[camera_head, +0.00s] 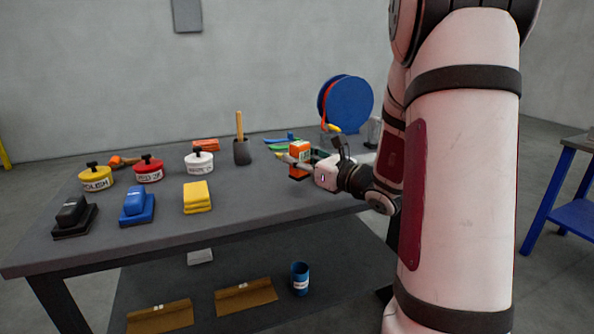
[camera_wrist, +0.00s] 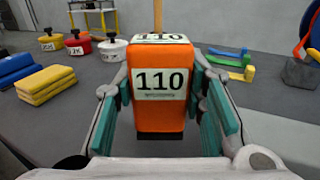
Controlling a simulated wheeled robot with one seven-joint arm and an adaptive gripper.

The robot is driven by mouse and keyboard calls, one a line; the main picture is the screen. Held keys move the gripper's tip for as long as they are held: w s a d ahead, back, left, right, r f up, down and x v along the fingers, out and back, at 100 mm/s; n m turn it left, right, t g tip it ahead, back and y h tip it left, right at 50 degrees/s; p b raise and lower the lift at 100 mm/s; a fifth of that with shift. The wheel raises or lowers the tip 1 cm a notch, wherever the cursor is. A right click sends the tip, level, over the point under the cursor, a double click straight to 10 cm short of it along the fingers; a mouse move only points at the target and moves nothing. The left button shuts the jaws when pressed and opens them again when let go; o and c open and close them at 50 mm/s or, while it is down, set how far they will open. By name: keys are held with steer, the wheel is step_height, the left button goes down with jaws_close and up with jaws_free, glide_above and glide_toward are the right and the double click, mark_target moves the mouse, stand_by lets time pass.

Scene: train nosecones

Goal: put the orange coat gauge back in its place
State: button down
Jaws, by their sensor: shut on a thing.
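The orange coat gauge (camera_head: 299,160) is an upright orange block with a white label. In the wrist view the gauge (camera_wrist: 160,106) fills the middle and its label reads 110. My gripper (camera_wrist: 160,88) is shut on it, with one teal-padded finger at each side. In the head view my gripper (camera_head: 300,163) reaches in from the right over the right part of the table. I cannot tell whether the gauge's base touches the tabletop. No marked place for the gauge can be made out.
The grey table (camera_head: 160,225) carries yellow, red and white lidded tins, black and blue blocks, and stacked yellow pads (camera_head: 197,197) to the left. A dark cup with a wooden stick (camera_head: 240,150) stands behind. Green and blue tools and a blue reel (camera_head: 346,103) are at the back right.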

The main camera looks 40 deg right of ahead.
mark_target(306, 173)
steer(key=shift+w, duration=0.3)
steer(key=f, duration=0.1)
steer(key=f+b, duration=0.1)
steer(key=f, duration=0.1)
steer(key=shift+w+d, duration=0.15)
steer(key=shift+w, duration=0.25)
steer(key=shift+f, duration=0.25)
steer(key=shift+f, duration=0.15)
steer(key=c, duration=1.3)
jaws_free()
steer(key=shift+b, duration=0.3)
steer(key=shift+c, duration=0.2)
steer(key=shift+o, duration=0.2)
